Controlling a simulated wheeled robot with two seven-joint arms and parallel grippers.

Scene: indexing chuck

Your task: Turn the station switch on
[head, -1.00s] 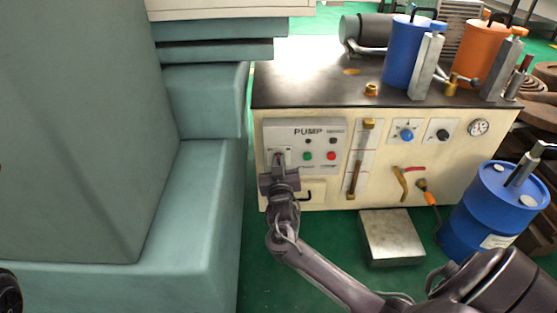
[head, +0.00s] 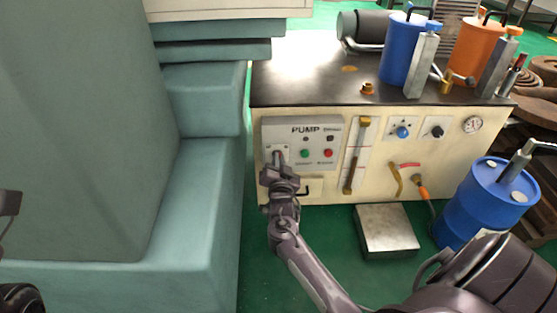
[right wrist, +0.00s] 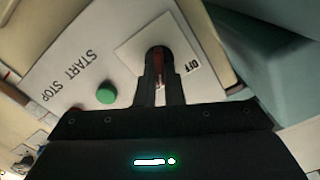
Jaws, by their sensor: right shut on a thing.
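The station switch (right wrist: 157,62) is a dark knob with a red part, on a white plate (right wrist: 130,48) of the grey PUMP panel (head: 318,131). The plate shows in the head view (head: 269,149) at the panel's lower left. My right gripper (right wrist: 160,82) is shut on the switch, one finger on each side of it. In the head view, my right gripper (head: 278,160) covers most of the switch. An OFF label (right wrist: 193,68) shows beside the fingers; any ON label is hidden. A dark part of my left arm shows at the left edge; its fingers are unclear.
A green START button (head: 305,153) and a red STOP button (head: 328,153) sit just right of the switch. A large teal machine body (head: 190,200) stands close on the left. A metal box (head: 387,230) and blue drum (head: 487,205) stand on the floor right.

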